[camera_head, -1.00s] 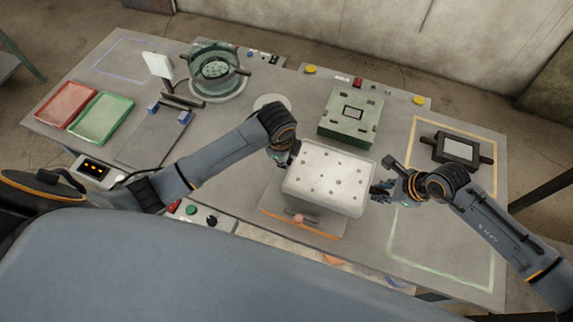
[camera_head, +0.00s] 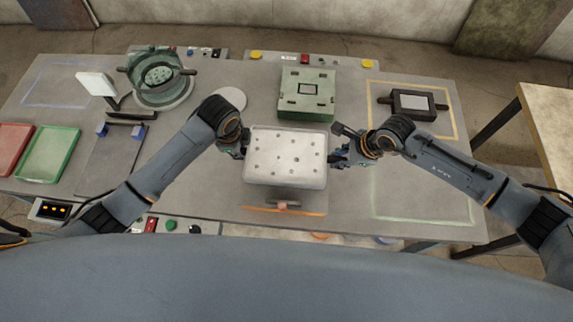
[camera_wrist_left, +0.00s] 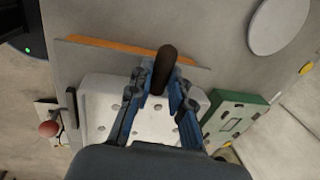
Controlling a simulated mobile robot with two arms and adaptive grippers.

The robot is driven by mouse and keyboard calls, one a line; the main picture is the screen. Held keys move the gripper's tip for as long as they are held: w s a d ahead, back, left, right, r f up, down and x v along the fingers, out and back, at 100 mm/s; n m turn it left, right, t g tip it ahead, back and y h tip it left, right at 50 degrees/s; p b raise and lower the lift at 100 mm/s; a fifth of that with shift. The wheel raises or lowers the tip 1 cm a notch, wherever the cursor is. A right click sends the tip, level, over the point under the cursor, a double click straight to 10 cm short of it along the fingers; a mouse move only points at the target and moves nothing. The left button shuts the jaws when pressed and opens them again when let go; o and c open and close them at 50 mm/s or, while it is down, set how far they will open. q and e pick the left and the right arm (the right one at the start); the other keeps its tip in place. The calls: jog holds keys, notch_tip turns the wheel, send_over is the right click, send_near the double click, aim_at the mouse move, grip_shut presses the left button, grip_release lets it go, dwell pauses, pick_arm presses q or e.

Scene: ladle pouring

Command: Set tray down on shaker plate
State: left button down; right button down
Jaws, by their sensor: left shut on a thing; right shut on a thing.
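The white tray (camera_head: 286,157), with several small holes in its floor, is held level between my two grippers over the table. My left gripper (camera_head: 243,148) is shut on its left side. In the left wrist view the fingers (camera_wrist_left: 160,85) close around a dark handle (camera_wrist_left: 164,68) at the tray's edge (camera_wrist_left: 92,100). My right gripper (camera_head: 338,155) is shut at the tray's right side; its grip is small and partly hidden. An orange strip (camera_head: 310,213) and a pinkish knob (camera_head: 283,205) show just in front of the tray.
A green block fixture (camera_head: 307,84) stands close behind the tray. A dark-handled frame (camera_head: 413,104) lies inside the yellow outline at right. A green round vessel (camera_head: 160,82), a green tray (camera_head: 48,155) and a red tray (camera_head: 12,148) are at left. The green-outlined area (camera_head: 425,195) is empty.

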pick_arm(q)
jog(key=shift+d+f+b, duration=0.2)
jog(key=shift+f+b, duration=0.4)
jog(key=shift+f, duration=0.1)
pick_arm(e)
jog(key=shift+d+f, duration=0.15)
jog(key=shift+f, duration=0.6)
pick_arm(q)
jog(key=shift+a+f+b, duration=0.1)
jog(key=shift+f+b, duration=0.55)
pick_arm(e)
jog(key=shift+f, duration=0.65)
pick_arm(q)
jog(key=shift+f+b, duration=0.65)
pick_arm(e)
jog(key=shift+f, duration=0.65)
pick_arm(q)
jog(key=c, duration=1.2)
grip_release()
pick_arm(e)
jog(key=c, duration=1.2)
grip_release()
jog(key=shift+s, duration=0.1)
pick_arm(q)
jog(key=shift+r, duration=0.15)
